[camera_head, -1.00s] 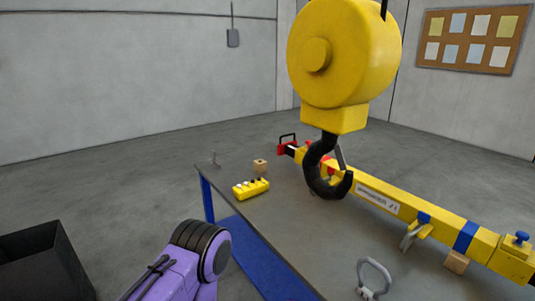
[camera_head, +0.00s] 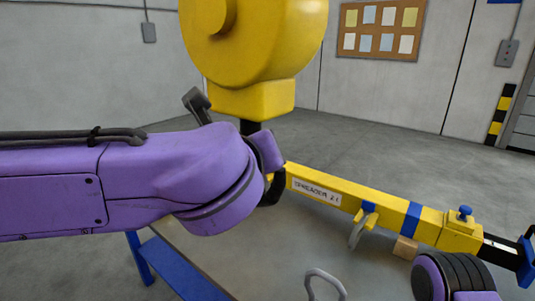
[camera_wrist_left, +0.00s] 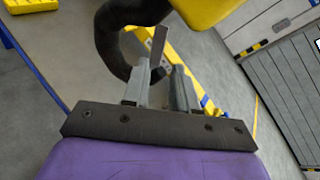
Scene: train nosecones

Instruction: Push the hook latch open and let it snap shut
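The black hook (camera_head: 274,190) hangs under the yellow hook block (camera_head: 250,45); my left arm hides most of it in the head view. In the left wrist view the hook (camera_wrist_left: 108,45) curves just beyond my left gripper (camera_wrist_left: 160,72). The hook's latch (camera_wrist_left: 157,48), a flat grey bar, slants across the hook mouth. It lines up with the gap between the fingers; whether a finger touches it I cannot tell. My left gripper's two grey fingers are apart, with nothing clearly held between them. My right gripper is out of view; only part of that arm shows.
A yellow spreader beam (camera_head: 335,197) lies along the grey table (camera_head: 235,255) behind the hook. A grey shackle (camera_head: 325,283) is near the front and a wooden block (camera_head: 405,248) is under the beam. A yellow pendant (camera_wrist_left: 30,5) shows in the wrist view.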

